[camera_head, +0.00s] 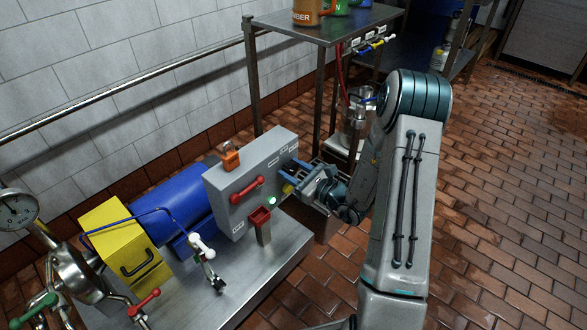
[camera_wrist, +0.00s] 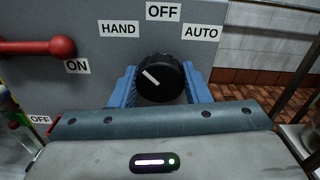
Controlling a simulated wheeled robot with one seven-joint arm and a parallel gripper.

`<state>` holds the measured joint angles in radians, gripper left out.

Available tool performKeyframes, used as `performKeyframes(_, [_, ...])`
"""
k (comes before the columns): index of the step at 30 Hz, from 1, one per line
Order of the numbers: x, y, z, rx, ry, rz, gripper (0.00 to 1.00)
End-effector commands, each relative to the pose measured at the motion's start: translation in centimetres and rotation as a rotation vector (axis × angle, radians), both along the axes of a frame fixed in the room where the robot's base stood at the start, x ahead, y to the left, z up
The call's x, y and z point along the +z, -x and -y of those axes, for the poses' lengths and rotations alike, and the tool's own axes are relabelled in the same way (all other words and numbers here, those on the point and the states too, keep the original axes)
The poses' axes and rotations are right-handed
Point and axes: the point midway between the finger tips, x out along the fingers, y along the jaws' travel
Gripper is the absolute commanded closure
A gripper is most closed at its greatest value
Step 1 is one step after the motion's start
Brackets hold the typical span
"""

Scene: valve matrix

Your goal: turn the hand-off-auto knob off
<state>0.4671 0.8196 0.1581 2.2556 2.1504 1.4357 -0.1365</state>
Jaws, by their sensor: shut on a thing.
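The hand-off-auto knob (camera_wrist: 160,78) is black and round with a white pointer line, on the face of a grey control box (camera_head: 225,190). The labels HAND (camera_wrist: 119,29), OFF (camera_wrist: 164,11) and AUTO (camera_wrist: 201,33) sit around it. The pointer line slants to the upper left, toward HAND. My gripper (camera_wrist: 160,90) has one blue finger on each side of the knob and is shut on it. In the head view my gripper (camera_head: 300,180) reaches the right part of the box face, and the knob is hidden there.
A red lever (camera_head: 247,190) is left of the knob on the box, with ON and OFF labels. A green light (camera_head: 271,200) and a yellow part (camera_head: 288,188) are close to my gripper. A blue motor (camera_head: 170,203) stands left; a steel rack (camera_head: 320,30) stands behind.

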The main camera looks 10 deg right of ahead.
Motion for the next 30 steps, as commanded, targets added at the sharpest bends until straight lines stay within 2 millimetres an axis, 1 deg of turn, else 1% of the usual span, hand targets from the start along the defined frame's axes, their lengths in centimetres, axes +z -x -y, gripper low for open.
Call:
performKeyframes(9, [0.47, 0.00, 0.18, -0.003, -0.191, -0.141, 0.80])
performKeyframes(21, [0.33, -0.02, 0.28, -0.006, -0.468, -0.343, 0.80])
performKeyframes(30, [0.11, -0.02, 0.29, -0.004, -0.600, -0.438, 0.80])
